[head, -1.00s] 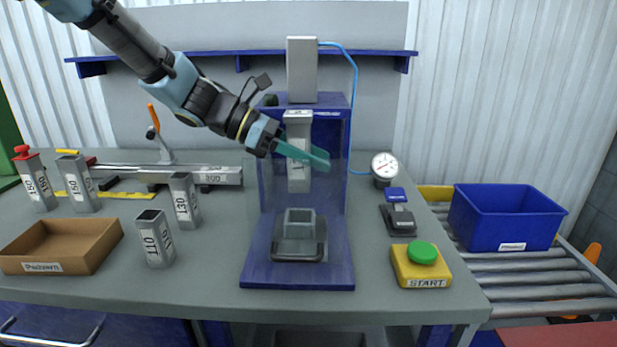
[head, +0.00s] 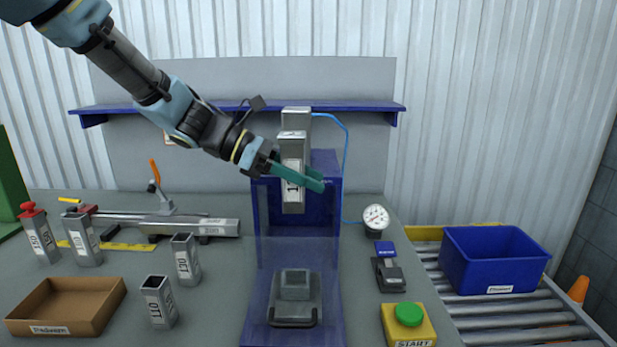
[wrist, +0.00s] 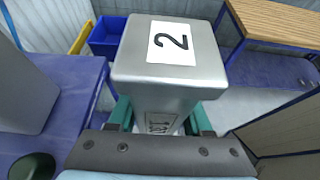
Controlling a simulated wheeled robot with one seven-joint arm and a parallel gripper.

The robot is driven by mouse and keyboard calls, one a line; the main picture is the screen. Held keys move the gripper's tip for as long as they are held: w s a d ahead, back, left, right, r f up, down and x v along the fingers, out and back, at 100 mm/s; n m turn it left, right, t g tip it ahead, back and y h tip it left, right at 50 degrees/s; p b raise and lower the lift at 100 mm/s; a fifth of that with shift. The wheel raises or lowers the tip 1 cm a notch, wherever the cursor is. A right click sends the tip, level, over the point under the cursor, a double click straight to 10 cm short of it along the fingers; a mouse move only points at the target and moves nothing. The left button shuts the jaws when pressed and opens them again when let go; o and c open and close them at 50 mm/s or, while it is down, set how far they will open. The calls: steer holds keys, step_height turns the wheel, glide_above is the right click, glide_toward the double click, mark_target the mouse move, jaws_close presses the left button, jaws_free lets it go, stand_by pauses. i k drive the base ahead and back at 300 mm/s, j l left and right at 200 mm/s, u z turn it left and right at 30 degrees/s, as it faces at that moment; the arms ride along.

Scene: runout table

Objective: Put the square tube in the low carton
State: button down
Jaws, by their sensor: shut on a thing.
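My gripper (head: 300,178) is shut on a grey metal square tube (head: 292,200), held upright in the air in front of the blue press frame. The tube has a white label, partly hidden by the teal fingers. In the wrist view the tube (wrist: 125,75) stands between the fingers (wrist: 162,118), with a "2" label on its top end. The low carton (head: 52,329) is a shallow, open brown box at the front left of the table. It looks empty and is well to the left of my gripper.
Several upright square tubes (head: 159,302) stand near the carton. The press's black fixture (head: 293,312) is below the held tube. A START button box (head: 408,325), gauge (head: 376,217) and blue bin (head: 495,262) on rollers lie to the right. A clamp bench (head: 200,226) lies behind.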

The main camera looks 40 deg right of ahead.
mark_target(75, 310)
steer(key=k, duration=1)
